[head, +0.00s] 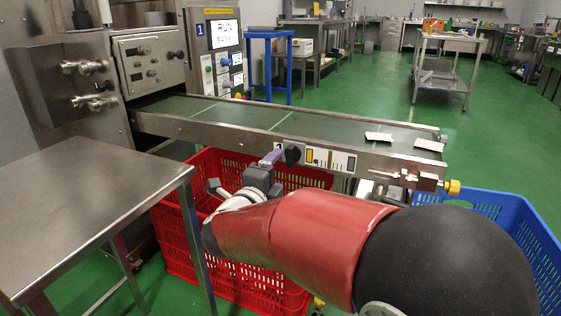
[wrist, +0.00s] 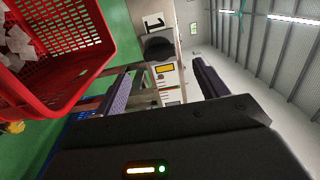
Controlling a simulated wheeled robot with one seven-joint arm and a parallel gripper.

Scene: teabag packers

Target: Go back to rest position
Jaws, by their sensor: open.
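My gripper (head: 271,160) is in front of the near side of the conveyor, above the red crate. In the wrist view my gripper (wrist: 165,78) has its two purple-grey fingers spread apart with nothing between them. The knob also shows in the head view (head: 292,154), just right of the fingers. I cannot tell whether the fingers touch it; the wrist view shows a gap. My red arm hides part of the crate.
The conveyor belt (head: 235,117) carries two pale packets (head: 379,138) near its right end. Below are a red crate (head: 172,225), with white packets (wrist: 18,40) inside, and a blue crate (head: 515,215). A steel table (head: 80,200) stands left. Green floor (head: 350,95) is open behind.

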